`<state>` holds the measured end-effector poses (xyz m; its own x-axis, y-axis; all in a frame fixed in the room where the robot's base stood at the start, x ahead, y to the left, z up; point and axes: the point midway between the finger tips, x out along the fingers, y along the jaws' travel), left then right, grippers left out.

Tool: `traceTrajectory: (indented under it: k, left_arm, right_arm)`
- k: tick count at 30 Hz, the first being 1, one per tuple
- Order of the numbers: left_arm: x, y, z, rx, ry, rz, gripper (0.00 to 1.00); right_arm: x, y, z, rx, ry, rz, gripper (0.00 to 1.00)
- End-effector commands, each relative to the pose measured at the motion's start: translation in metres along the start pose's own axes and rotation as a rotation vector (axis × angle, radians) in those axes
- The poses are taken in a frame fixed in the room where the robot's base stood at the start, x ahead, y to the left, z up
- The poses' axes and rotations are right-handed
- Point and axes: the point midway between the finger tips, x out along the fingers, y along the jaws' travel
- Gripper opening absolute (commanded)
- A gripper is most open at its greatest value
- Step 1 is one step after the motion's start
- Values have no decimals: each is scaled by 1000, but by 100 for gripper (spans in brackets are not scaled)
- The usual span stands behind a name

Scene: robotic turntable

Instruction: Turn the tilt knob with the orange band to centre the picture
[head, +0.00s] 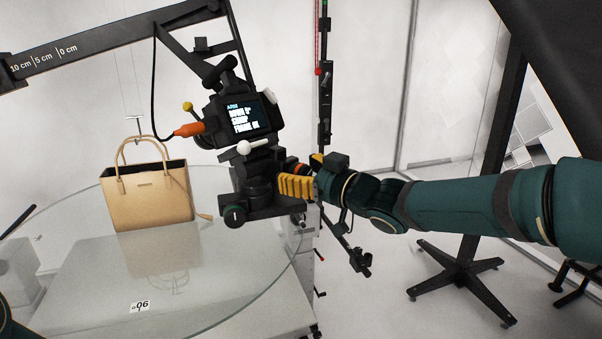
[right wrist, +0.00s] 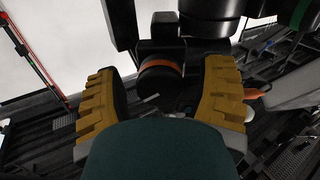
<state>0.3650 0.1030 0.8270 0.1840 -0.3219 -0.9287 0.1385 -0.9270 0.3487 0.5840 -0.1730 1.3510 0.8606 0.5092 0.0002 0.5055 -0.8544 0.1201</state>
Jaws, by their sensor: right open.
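The tilt knob (right wrist: 160,82) is dark with an orange band and sits on the camera head in the right wrist view. Its orange band (head: 299,168) shows only partly in the head view, behind my fingers. My right gripper (right wrist: 163,76) is open, with one yellow finger on each side of the knob; I cannot tell whether either touches it. In the head view the right gripper (head: 297,186) reaches in from the right beside the camera mount. The camera (head: 218,125) has a lit screen (head: 244,116) with small white text, hard to read. My left gripper is out of view.
A tan handbag (head: 148,196) stands on the round glass turntable (head: 225,290). An orange cable plug (head: 189,130), a yellow-tipped lever (head: 187,106) and a white-tipped lever (head: 243,147) are on or near the camera. A black arm (head: 110,40) with a scale hangs above. A stand base (head: 460,270) is at right.

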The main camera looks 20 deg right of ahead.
Motion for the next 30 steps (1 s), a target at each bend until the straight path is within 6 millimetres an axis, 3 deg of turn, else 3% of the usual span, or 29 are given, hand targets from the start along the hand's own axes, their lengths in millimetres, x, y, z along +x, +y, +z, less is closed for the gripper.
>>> traceTrajectory:
  k: [5, 9, 11, 22, 30]
  left_arm:
    - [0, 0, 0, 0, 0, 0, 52]
    - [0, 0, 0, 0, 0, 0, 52]
    - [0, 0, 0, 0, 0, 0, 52]
    - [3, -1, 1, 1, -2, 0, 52]
    - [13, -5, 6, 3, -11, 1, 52]
  right_arm:
    - [0, 0, 0, 0, 0, 0, 71]
    - [0, 0, 0, 0, 0, 0, 22]
    - [0, 0, 0, 0, 0, 0, 2]
    - [0, 0, 0, -42, 1, 0, 2]
    - [0, -2, 2, -210, 2, -2, 2]
